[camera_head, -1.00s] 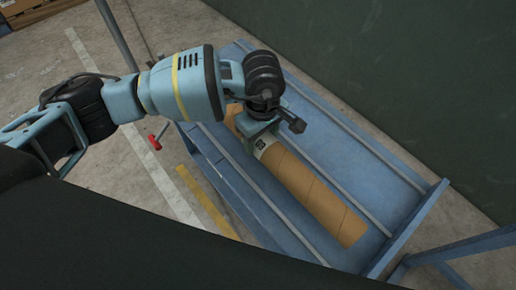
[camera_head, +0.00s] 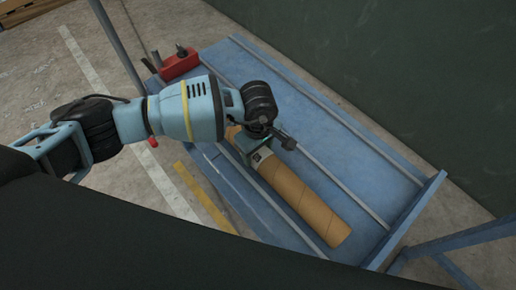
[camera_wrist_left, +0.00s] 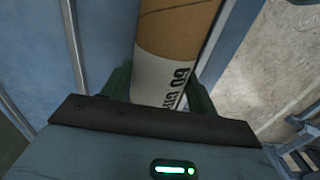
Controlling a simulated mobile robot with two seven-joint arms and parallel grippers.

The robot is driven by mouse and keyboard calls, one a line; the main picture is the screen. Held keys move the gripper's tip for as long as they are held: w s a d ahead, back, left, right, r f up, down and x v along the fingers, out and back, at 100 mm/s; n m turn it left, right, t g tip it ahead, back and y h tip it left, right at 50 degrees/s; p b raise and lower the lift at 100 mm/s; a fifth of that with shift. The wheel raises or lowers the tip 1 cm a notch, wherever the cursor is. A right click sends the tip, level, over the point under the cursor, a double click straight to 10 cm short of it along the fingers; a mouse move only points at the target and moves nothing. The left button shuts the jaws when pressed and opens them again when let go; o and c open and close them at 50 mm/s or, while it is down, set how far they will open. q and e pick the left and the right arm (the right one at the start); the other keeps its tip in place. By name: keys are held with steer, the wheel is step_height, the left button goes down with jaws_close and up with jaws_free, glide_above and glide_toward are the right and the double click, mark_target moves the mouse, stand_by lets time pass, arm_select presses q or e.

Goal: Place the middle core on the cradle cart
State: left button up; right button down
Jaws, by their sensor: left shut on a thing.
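The core is a brown cardboard-like tube (camera_head: 300,200) with a white printed label near its upper end. My left gripper (camera_head: 252,146) is shut around it at the label, with the tube extending toward the lower right. In the left wrist view the tube (camera_wrist_left: 175,28) and its label show between the two fingers (camera_wrist_left: 163,88). The cradle cart (camera_head: 375,160) is blue with thin metal rails running lengthwise. The tube lies over the cart's near side, roughly parallel to the rails. I cannot tell whether it touches the bed. My right gripper is not in view.
A red box-like object (camera_head: 181,64) sits at the cart's far left end, beside an upright grey post (camera_head: 120,45). A dark green wall (camera_head: 400,70) stands behind the cart. The cart's far lane is clear. Concrete floor with painted lines (camera_head: 205,198) lies left.

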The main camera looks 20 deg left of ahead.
arm_select(q)
steer(key=o, duration=1.4)
step_height(320, 180, up, 12)
steer(key=shift+r, duration=0.1)
